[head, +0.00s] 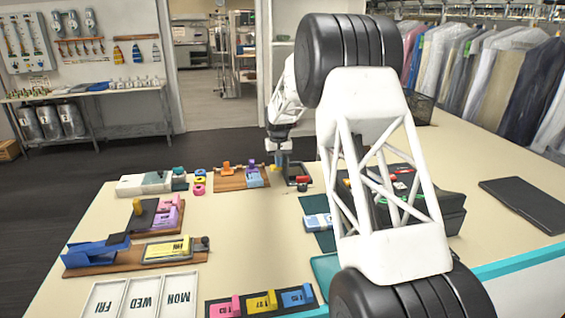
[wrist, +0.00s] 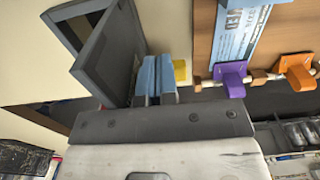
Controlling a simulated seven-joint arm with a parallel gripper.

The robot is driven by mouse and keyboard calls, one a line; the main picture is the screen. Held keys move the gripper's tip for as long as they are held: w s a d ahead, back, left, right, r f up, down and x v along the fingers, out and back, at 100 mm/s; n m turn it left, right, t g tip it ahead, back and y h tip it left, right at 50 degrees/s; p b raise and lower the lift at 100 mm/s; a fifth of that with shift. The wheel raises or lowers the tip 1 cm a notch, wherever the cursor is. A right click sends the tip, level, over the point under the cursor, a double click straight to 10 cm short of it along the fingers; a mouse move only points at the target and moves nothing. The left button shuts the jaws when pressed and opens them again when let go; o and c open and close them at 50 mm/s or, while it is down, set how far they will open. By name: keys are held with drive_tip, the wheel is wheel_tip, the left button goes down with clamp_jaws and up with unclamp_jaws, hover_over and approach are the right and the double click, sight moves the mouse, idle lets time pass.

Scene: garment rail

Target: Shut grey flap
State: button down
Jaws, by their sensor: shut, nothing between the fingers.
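The grey flap (wrist: 110,52) stands open at an angle to its grey frame (wrist: 62,14) in the upper left of the wrist view. In the head view the small dark grey unit (head: 298,181) lies at the far edge of the table, partly hidden behind my gripper. My gripper (wrist: 156,62) is shut and empty, its blue-grey fingers just right of the flap in the wrist view. I cannot tell whether they touch it. In the head view my gripper (head: 281,163) points down at the unit's left side. A small yellow piece (wrist: 180,71) shows beside the fingertips.
A wooden board (head: 228,184) with orange and purple clips stands just left of the unit. A black case (head: 443,212) and a dark flat slab (head: 523,204) lie to the right. The table's middle is clear.

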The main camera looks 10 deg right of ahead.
sight(288, 159)
drive_tip(key=shift+d, duration=1.8)
drive_tip(key=shift+r, duration=0.15)
drive_tip(key=shift+a+r, duration=0.2)
drive_tip(key=shift+r, duration=1.25)
drive_tip(key=shift+a+r, duration=0.15)
drive_tip(key=shift+r, duration=1.3)
drive_tip(key=shift+a+r, duration=0.2)
drive_tip(key=shift+r, duration=1.25)
